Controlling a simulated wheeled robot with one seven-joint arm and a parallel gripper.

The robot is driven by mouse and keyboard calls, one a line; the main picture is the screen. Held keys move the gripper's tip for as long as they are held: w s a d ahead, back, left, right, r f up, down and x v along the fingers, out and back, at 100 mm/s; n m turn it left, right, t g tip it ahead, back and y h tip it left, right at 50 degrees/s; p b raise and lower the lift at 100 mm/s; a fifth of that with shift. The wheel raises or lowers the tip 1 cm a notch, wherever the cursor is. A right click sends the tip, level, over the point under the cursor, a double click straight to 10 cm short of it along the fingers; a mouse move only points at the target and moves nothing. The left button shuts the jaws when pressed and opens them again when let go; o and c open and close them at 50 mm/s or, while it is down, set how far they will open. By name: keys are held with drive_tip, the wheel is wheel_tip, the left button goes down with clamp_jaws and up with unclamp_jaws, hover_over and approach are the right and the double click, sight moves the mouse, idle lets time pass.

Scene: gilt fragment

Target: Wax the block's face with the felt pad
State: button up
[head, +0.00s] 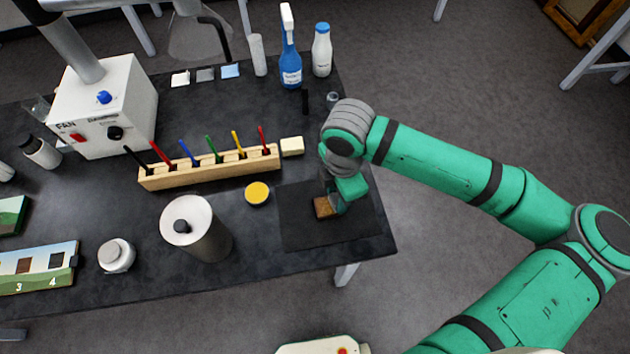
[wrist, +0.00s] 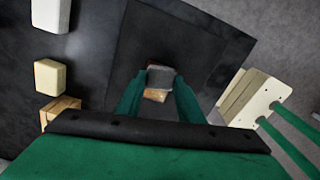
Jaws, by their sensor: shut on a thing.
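The brown block (head: 323,207) sits on the dark mat (head: 300,232) near the table's right end. It also shows in the wrist view (wrist: 155,95), partly covered. My gripper (wrist: 161,78) is shut on a small grey pad (wrist: 160,82), which looks like the felt pad. The pad is over or against the block; I cannot tell whether they touch. In the head view my gripper (head: 334,202) is at the block's right side and hides part of it. A round tin with a yellow top (head: 257,192), perhaps the wax, stands left of the mat.
A wooden rack (head: 210,169) with several coloured tools stands behind the tin, with a cream block (head: 292,146) at its right end. A grey cylinder (head: 196,228) stands left of the tin. A blue spray bottle (head: 290,60) and a white bottle (head: 322,52) stand at the back.

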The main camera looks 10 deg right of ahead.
drive_tip(key=shift+d, duration=1.15)
drive_tip(key=shift+a, duration=2.95)
drive_tip(key=shift+s+a, duration=0.15)
drive_tip(key=shift+a, duration=0.85)
wheel_tip(320, 180, up, 3)
drive_tip(key=shift+a, duration=0.1)
drive_tip(key=shift+r, duration=2.45)
